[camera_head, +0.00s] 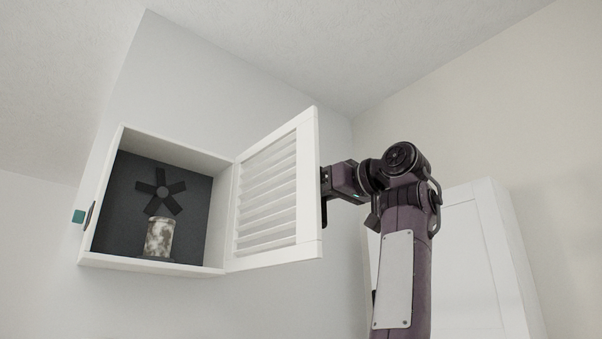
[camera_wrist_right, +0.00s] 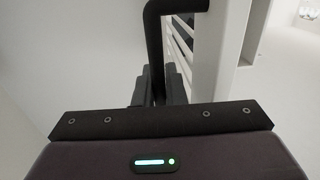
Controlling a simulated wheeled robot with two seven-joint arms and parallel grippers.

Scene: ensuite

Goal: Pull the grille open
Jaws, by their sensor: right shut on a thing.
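The white louvred grille (camera_head: 268,195) stands swung wide open to the right of its wall box (camera_head: 150,262), hinged at the box's right side. The grille also shows in the wrist view (camera_wrist_right: 220,60), with its slats beside the frame. A dark bar handle (camera_wrist_right: 154,45) is on the grille. My right gripper (camera_wrist_right: 159,90) is shut on this handle, with one finger on each side of the bar. In the head view my right gripper (camera_head: 325,190) is at the grille's free edge, partly hidden behind it. My left gripper is not in view.
Inside the open box are a dark fan (camera_head: 162,191) and a mottled pale cylinder (camera_head: 159,238). A small teal block (camera_head: 78,216) is at the box's left side. A white cabinet (camera_head: 465,260) stands to the right, behind my right arm.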

